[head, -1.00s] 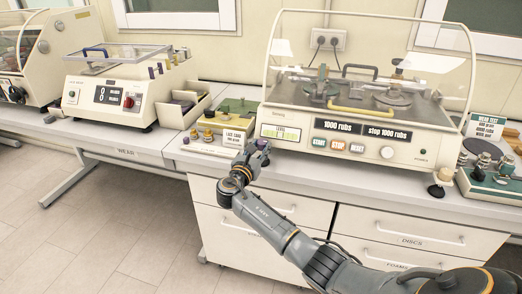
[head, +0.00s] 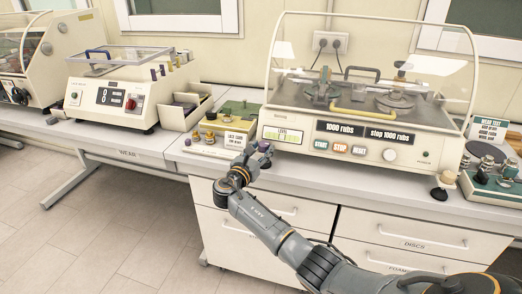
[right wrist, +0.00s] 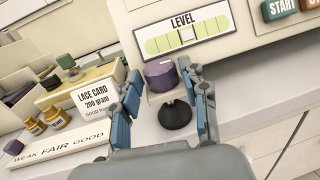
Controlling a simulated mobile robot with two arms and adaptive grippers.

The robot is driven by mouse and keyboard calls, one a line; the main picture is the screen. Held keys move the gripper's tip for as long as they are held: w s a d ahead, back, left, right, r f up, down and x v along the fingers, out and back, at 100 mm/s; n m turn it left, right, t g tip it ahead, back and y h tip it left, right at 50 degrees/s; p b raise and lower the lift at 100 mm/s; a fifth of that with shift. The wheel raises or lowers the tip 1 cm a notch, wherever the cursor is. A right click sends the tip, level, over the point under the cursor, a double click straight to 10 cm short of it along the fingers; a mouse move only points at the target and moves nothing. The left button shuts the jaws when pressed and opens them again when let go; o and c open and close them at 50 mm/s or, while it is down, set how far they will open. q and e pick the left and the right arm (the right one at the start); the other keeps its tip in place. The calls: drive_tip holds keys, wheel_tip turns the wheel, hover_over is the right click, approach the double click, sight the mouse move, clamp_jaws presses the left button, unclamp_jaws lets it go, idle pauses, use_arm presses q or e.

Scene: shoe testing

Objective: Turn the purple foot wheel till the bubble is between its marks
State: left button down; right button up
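The purple foot wheel (right wrist: 160,76) sits above a black round foot (right wrist: 175,115) at the front left corner of the rub tester (head: 358,137). In the right wrist view my right gripper (right wrist: 165,84) is open, with one finger on each side of the wheel. The right finger is close to the wheel; I cannot tell if it touches. The level (right wrist: 184,37) is a green strip on the tester's front, also in the head view (head: 283,135). A pale patch lies near its middle marks, but I cannot tell exactly where the bubble stands. My left gripper is not in view.
A lace card sign (right wrist: 95,102) and small brass weights (right wrist: 55,117) stand left of the wheel. A rating strip (right wrist: 60,147) lies before them. The START button (right wrist: 279,8) is to the right. Drawers (head: 265,213) are below the bench.

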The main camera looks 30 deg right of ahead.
drive_tip(key=v, duration=1.2)
wheel_tip(320, 180, down, 19)
drive_tip(key=s+y, duration=0.2)
drive_tip(key=y, duration=0.3)
drive_tip(key=s+a+f+m+g+y, duration=0.25)
drive_tip(key=s+f, duration=0.45)
drive_tip(key=f, duration=0.4)
drive_tip(key=s+a+f+m+g+y, duration=0.1)
drive_tip(key=s+f+m+g+y, duration=0.15)
drive_tip(key=s+f, duration=0.6)
drive_tip(key=s+a+f+m+g+y, duration=0.1)
drive_tip(key=s+f+m, duration=0.4)
drive_tip(key=s, duration=0.7)
drive_tip(key=s+a+f+m+g+y, duration=0.1)
drive_tip(key=s+a+f+m+y, duration=0.1)
drive_tip(key=s+f+m, duration=0.4)
drive_tip(key=s+a+f+m+g+y, duration=0.1)
drive_tip(key=s+f+m, duration=0.5)
drive_tip(key=s, duration=1.3)
wheel_tip(320, 180, down, 4)
drive_tip(key=shift+a+r+g+y, duration=0.1)
drive_tip(key=shift+a+g+y, duration=0.25)
drive_tip(key=shift+y, duration=0.25)
